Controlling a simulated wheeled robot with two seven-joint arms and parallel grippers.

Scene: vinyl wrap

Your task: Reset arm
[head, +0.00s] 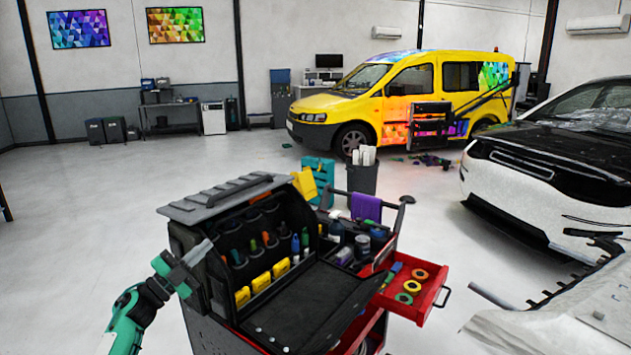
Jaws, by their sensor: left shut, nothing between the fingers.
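My left arm comes in from the lower left, green with dark joints. My left gripper (196,254) is shut and empty, at the left side of the open black tool bag (205,275). It overlaps the bag's left edge in the picture; I cannot tell whether it touches it. My right gripper is not in view.
The bag sits on a cart with an open red drawer (426,308) holding tape rolls. A bin (361,179) stands behind it. A yellow van (405,95) is at the back, a white and black car (545,165) at the right. Floor (90,220) at the left is clear.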

